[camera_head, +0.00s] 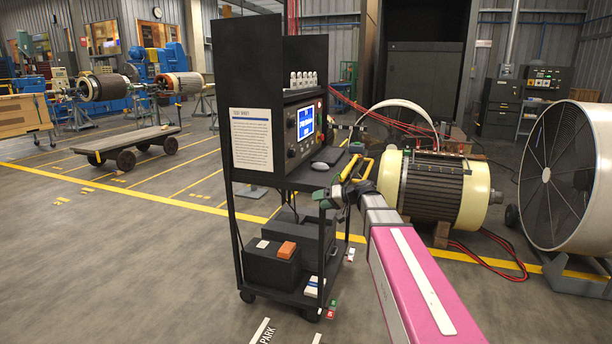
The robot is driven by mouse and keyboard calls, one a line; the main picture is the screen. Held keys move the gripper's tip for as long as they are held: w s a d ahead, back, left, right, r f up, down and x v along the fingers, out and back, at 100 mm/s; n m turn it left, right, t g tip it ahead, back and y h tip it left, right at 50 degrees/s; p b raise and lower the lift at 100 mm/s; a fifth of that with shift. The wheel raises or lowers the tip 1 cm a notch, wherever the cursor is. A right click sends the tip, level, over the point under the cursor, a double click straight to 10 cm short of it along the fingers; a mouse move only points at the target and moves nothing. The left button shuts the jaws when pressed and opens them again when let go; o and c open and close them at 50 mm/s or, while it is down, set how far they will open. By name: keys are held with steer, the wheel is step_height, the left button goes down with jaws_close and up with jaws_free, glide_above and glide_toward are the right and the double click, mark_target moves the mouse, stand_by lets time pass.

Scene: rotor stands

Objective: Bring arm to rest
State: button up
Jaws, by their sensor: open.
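My arm, with a pink link and a grey forearm, reaches up from the lower right. My gripper (330,196) is small and dark with green on it, in front of the right side of a black instrument trolley (238,205). I see nothing held in it. The finer shape of its fingers is hard to make out. Whether it touches the trolley cannot be told from this view. Yellow bars (349,168) show just above the wrist.
The trolley carries a lit screen (305,122) and stands on castors. A cream-ended rotor (478,195) is close behind my arm. A large white fan drum (580,180) stands at right. A flat cart (125,143) is at left. Red cables (490,262) lie on the floor. The left foreground floor is clear.

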steer(key=s+d+f+m+g+h, duration=0.1)
steer(key=s+d+f+h, duration=0.3)
steer(key=s+f, duration=0.4)
steer(key=s+d+f+m+g+h, duration=0.1)
steer(key=s+d+f+h, duration=0.3)
steer(key=s+f, duration=0.4)
steer(key=s+d+f+m+g+h, duration=0.1)
steer(key=s+d+f+g+h, duration=0.1)
steer(key=s+d+f+h, duration=0.3)
steer(key=s+f, duration=0.4)
steer(key=shift+m+g, duration=0.4)
